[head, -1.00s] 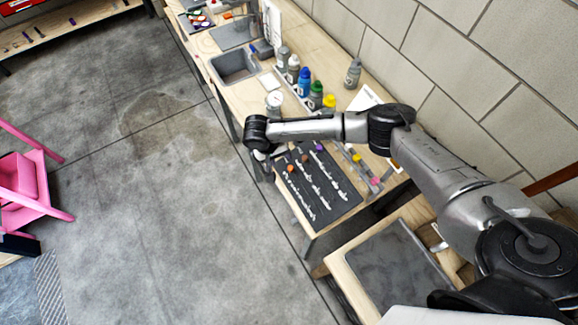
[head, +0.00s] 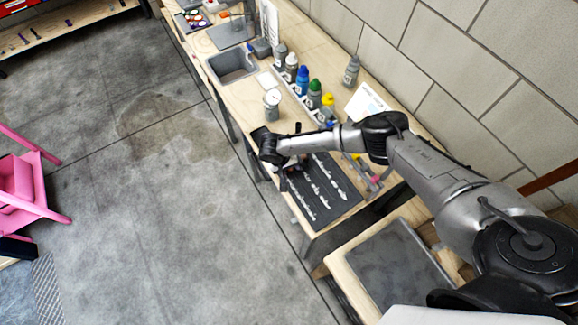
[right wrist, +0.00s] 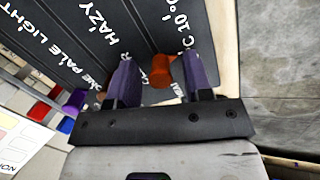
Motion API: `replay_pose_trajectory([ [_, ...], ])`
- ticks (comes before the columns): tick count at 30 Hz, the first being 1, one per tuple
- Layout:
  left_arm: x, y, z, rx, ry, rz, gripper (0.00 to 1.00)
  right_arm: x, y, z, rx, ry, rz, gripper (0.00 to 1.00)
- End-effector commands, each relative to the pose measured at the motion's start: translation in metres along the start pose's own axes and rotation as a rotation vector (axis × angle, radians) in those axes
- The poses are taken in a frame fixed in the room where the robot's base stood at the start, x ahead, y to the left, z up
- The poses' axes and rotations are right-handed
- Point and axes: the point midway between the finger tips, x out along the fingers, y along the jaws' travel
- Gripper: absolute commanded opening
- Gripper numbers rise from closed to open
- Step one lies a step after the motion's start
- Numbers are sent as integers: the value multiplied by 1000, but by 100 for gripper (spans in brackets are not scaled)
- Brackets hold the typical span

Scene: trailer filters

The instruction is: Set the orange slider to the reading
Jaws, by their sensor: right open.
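The dark slider board (head: 335,195) with white lettering lies on the bench, and it fills the upper part of the right wrist view (right wrist: 60,18). The orange slider's knob (right wrist: 160,67) shows in the right wrist view between the two purple-padded fingers of my right gripper (right wrist: 158,74). The fingers are open, one on each side of the knob; I cannot tell whether either touches it. In the head view my right gripper (head: 288,168) is over the board's upper left corner and hides the knobs there. My left gripper is not in view.
Coloured pieces (right wrist: 66,124) lie beside the board. A grey panel (head: 385,265) lies on the nearer bench.

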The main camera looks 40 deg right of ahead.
Motion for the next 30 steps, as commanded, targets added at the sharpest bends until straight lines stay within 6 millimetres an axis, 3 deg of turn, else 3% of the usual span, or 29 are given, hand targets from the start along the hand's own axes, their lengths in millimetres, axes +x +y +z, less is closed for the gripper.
replay_pose_trajectory([
  [5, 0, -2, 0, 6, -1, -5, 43, 0, 0, 0, -1, 0, 0, 44],
  [19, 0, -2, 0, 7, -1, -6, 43, 0, 0, 0, 0, 0, 0, 0],
  [30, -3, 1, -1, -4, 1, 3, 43, -2, 0, 1, 0, -1, 0, 0],
])
